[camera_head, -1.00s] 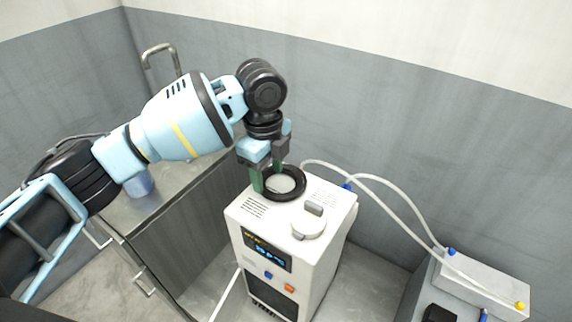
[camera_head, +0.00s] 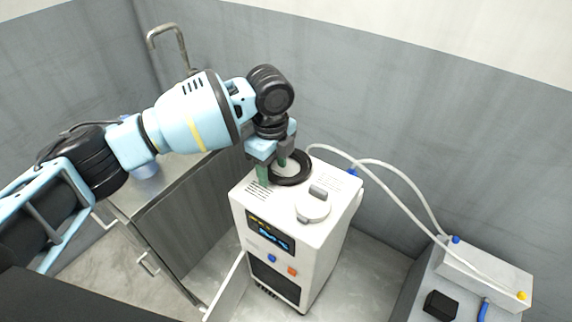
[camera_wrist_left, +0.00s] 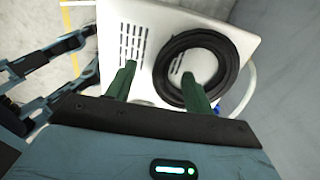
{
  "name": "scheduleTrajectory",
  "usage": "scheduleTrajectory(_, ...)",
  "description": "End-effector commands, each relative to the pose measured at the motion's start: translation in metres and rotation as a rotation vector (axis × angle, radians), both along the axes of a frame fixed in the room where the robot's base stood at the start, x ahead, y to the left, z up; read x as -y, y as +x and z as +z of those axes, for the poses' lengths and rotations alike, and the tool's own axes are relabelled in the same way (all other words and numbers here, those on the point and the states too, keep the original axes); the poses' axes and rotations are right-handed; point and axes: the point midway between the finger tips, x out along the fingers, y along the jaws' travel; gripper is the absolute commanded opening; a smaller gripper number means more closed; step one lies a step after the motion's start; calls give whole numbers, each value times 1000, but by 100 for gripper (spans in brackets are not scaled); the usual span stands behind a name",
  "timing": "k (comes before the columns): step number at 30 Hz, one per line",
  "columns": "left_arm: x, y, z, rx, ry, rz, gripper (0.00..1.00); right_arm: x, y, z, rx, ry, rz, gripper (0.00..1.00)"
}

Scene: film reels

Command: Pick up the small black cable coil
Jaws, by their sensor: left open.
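The small black cable coil (camera_head: 304,172) lies flat as a ring on top of the white machine (camera_head: 322,234), near its back left part. It also shows in the left wrist view (camera_wrist_left: 226,49), right of centre. My left gripper (camera_head: 274,172) is open at the coil's left side. In the wrist view its two green fingers (camera_wrist_left: 158,82) are spread. The right finger overlaps the coil's near left rim and the left finger is outside the ring, over the vent slots. I cannot tell whether either finger touches the coil. My right gripper is not in view.
A round grey-handled lid (camera_head: 313,206) sits on the machine in front of the coil. Pale hoses (camera_head: 395,190) run from the machine to a white box (camera_head: 480,274) at right. A metal counter with a tap (camera_head: 168,36) stands at left, walls behind.

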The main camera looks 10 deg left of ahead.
Motion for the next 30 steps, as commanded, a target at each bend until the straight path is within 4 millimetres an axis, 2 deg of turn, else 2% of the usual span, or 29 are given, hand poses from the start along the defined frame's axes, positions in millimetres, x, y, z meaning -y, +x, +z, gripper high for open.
scheduleTrajectory(5, 0, -1, -17, -1, 1, 0, 53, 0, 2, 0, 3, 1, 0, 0)
scheduleTrajectory(13, 0, -1, -18, 0, 0, 0, 51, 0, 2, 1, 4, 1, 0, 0)
scheduleTrajectory(25, 0, -1, -18, 0, 0, 0, 0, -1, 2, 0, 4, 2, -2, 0)
scheduleTrajectory(30, 0, -1, -17, 2, -1, 0, 0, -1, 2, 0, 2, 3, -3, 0)
